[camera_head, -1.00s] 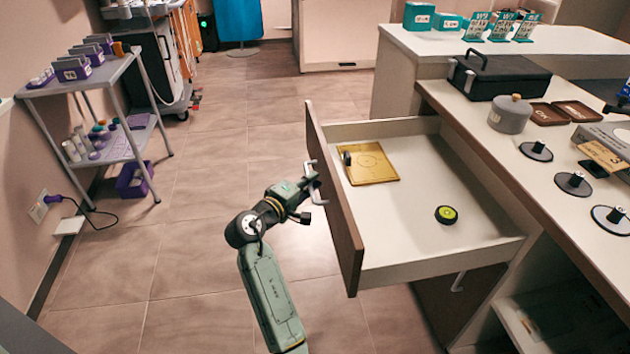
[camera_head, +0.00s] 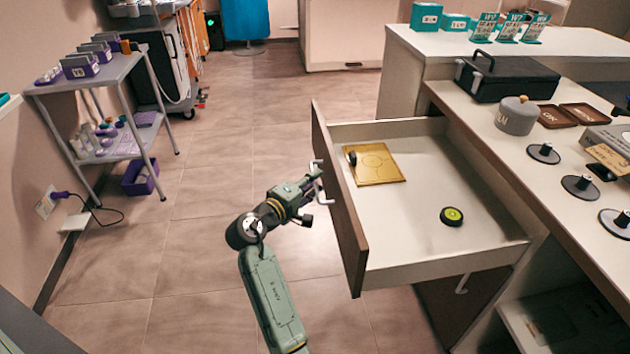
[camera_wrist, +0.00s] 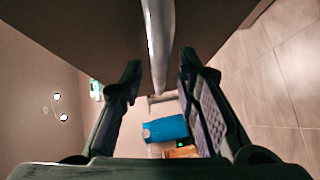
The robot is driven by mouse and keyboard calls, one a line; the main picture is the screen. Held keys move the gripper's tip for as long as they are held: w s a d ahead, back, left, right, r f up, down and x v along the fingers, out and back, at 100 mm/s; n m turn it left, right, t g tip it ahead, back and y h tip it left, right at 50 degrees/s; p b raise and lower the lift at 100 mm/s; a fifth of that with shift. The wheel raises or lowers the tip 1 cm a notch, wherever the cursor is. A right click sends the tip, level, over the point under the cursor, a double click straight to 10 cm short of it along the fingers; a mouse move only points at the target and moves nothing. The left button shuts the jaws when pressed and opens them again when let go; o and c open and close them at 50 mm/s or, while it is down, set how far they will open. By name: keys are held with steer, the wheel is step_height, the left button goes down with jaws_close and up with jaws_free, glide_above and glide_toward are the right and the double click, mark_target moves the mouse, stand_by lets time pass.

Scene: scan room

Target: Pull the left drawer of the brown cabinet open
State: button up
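The drawer (camera_head: 440,268) stands far out from the cabinet (camera_head: 505,290), with its inside in full view. Its brown front panel (camera_head: 340,205) faces left and carries a pale bar handle (camera_head: 319,182). My gripper (camera_head: 312,188) is at this handle. In the wrist view, the handle (camera_wrist: 159,40) runs between the two spread fingers of my gripper (camera_wrist: 158,78). A gap shows on both sides of the bar, so the gripper looks open around it without clamping it. A yellow board (camera_head: 380,170) with a small dark item and a black-and-green round object (camera_head: 452,217) lie in the drawer.
The counter (camera_head: 480,120) above holds a black case (camera_head: 505,78), a grey pot (camera_head: 517,116) and several dark round stands. A grey trolley (camera_head: 85,82) stands at the left. The tiled floor (camera_head: 200,240) between the trolley and drawer is clear.

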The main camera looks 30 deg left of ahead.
steer(key=s+a+r, duration=0.1)
steer(key=s, duration=0.9)
steer(key=shift+s+a+r, duration=0.25)
steer(key=shift+s+r, duration=0.05)
